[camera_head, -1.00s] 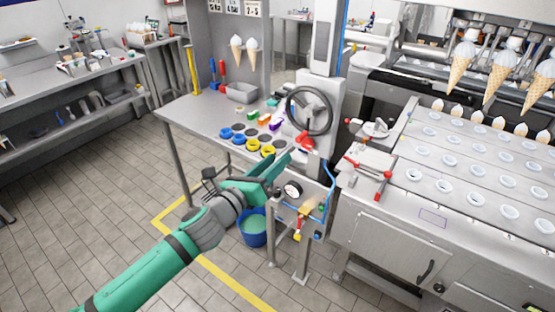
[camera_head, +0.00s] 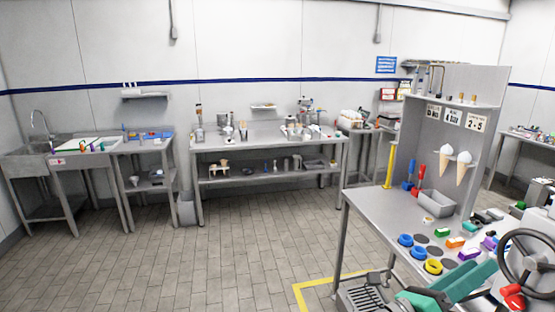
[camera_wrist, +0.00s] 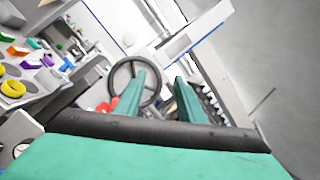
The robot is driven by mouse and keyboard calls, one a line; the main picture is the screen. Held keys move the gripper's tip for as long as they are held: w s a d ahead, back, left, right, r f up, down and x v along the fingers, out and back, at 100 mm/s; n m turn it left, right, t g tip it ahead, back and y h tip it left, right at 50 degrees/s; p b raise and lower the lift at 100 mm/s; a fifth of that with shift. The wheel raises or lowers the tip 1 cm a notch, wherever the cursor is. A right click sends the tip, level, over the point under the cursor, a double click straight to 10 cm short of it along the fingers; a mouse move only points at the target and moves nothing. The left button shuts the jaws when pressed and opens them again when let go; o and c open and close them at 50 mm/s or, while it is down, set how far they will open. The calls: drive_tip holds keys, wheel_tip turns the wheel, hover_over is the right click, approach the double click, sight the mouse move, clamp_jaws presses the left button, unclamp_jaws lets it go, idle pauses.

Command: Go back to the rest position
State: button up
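My gripper (camera_head: 470,281) shows as teal fingers at the lower right of the head view, in front of the steel workstation table (camera_head: 372,212). In the wrist view, the two teal fingers (camera_wrist: 160,85) stand apart with nothing between them. A black handwheel (camera_wrist: 135,84) shows beyond the fingers, partly hidden by the left one. The handwheel also shows at the right edge of the head view (camera_head: 512,243). Most of my arm is outside the head view.
Blue and yellow rings (camera_head: 433,267) and coloured small parts lie on the workstation table. A grey bin (camera_head: 437,203) stands behind them. A long steel bench (camera_head: 270,142) and a sink (camera_head: 38,151) line the back wall. The tiled floor (camera_head: 225,255) between is clear.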

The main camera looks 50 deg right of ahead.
drive_tip(key=w+a+r+n+t+h, duration=0.3)
drive_tip(key=w+a+n+t+h, duration=0.15)
drive_tip(key=w+n+t, duration=0.45)
drive_tip(key=w+a+r+n+t+h, duration=0.35)
drive_tip(key=w+a+n+t, duration=0.2)
drive_tip(key=w+n, duration=0.35)
drive_tip(key=w+a+f+n+t+y, duration=0.65)
drive_tip(key=n+t, duration=0.25)
drive_tip(key=n, duration=0.2)
drive_tip(key=w+a+f+n+t+y, duration=0.55)
drive_tip(key=a+n+t, duration=0.3)
drive_tip(key=n, duration=0.25)
drive_tip(key=s+a+f+n+y, duration=0.3)
drive_tip(key=a+f+n+y, duration=0.65)
drive_tip(key=a+f, duration=0.8)
drive_tip(key=s+a+f+n+g+y, duration=0.1)
drive_tip(key=s+a+f+g+y, duration=0.4)
drive_tip(key=s+a+f, duration=0.8)
drive_tip(key=s+a, duration=0.2)
drive_tip(key=shift+s+f+y, duration=0.25)
drive_tip(key=shift+s+y, duration=0.1)
drive_tip(key=shift+s, duration=0.05)
